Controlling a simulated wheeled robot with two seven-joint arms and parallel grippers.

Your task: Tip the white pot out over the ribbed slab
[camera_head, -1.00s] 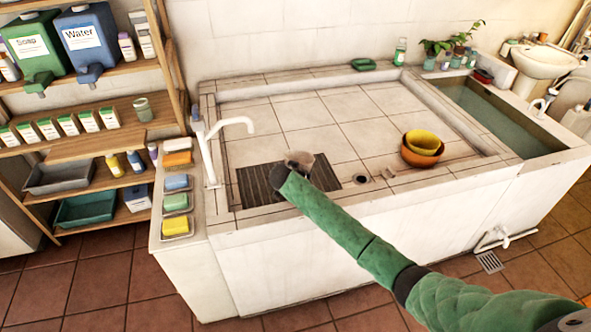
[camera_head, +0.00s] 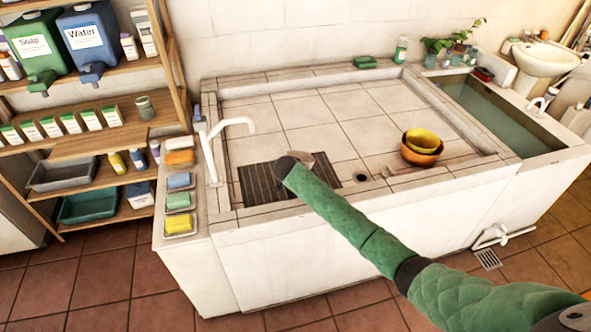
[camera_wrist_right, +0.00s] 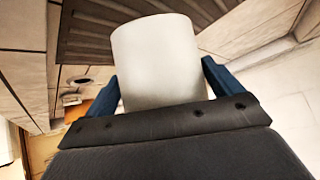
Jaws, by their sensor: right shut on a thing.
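The white pot (camera_wrist_right: 158,62) is held between the blue fingers of my right gripper (camera_wrist_right: 165,88) in the right wrist view. Its plain pale side faces the camera, and I cannot see into its mouth. I cannot tell the pot's exact height or tilt. My left gripper is out of view.
A white tap (camera_head: 212,150) stands at the basin's left edge, near the slab. An orange bowl (camera_head: 421,157) with a yellow bowl (camera_head: 422,139) in it sits to the right, beyond a drain hole (camera_head: 361,178). The tiled middle is clear.

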